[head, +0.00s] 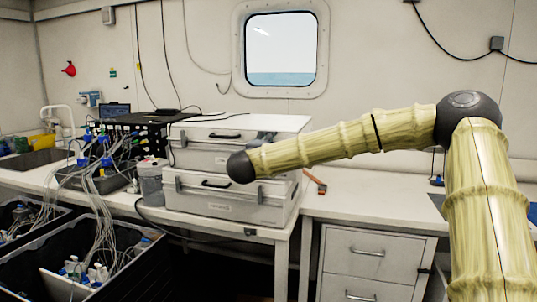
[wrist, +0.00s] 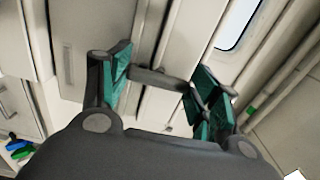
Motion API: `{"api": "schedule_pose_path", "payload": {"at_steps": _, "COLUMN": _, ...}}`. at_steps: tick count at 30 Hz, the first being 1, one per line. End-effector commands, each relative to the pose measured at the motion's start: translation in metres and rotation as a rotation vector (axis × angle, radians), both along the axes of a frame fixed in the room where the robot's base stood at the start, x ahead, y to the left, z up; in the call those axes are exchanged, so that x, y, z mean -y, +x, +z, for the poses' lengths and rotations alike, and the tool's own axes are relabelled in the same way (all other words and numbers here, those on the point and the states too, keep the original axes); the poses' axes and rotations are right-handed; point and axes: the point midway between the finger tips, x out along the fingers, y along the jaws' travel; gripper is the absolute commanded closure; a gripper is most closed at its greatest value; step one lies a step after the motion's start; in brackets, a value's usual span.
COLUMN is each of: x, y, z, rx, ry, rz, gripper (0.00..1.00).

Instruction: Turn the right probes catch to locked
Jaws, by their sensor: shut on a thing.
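In the wrist view my gripper (wrist: 163,70) has its two teal-padded fingers on either side of a dark bar (wrist: 158,80). The bar spans the gap between the pads, and the gripper is shut on it. It looks like the right probes catch, on the pale front of a case. In the head view two white cases are stacked on the bench, an upper case (head: 195,159) and a lower case (head: 190,199), each with a dark handle. Whether the catch is locked cannot be told.
A grey canister (head: 151,183) stands left of the cases, near cabled equipment (head: 105,150). Open black crates (head: 100,280) with tubes are at the lower left. A red-orange tool (head: 315,181) lies right of the cases. The bench (head: 370,200) to the right is mostly clear, above drawers.

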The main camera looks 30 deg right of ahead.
Motion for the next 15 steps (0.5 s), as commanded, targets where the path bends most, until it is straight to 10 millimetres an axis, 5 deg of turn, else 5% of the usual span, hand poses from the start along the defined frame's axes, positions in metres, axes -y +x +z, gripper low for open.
{"api": "schedule_pose_path", "payload": {"at_steps": 15, "x": 0.0004, "y": 0.0000, "z": -0.0009, "rx": 0.022, "ry": 0.022, "rz": -0.001, "gripper": 0.62}}
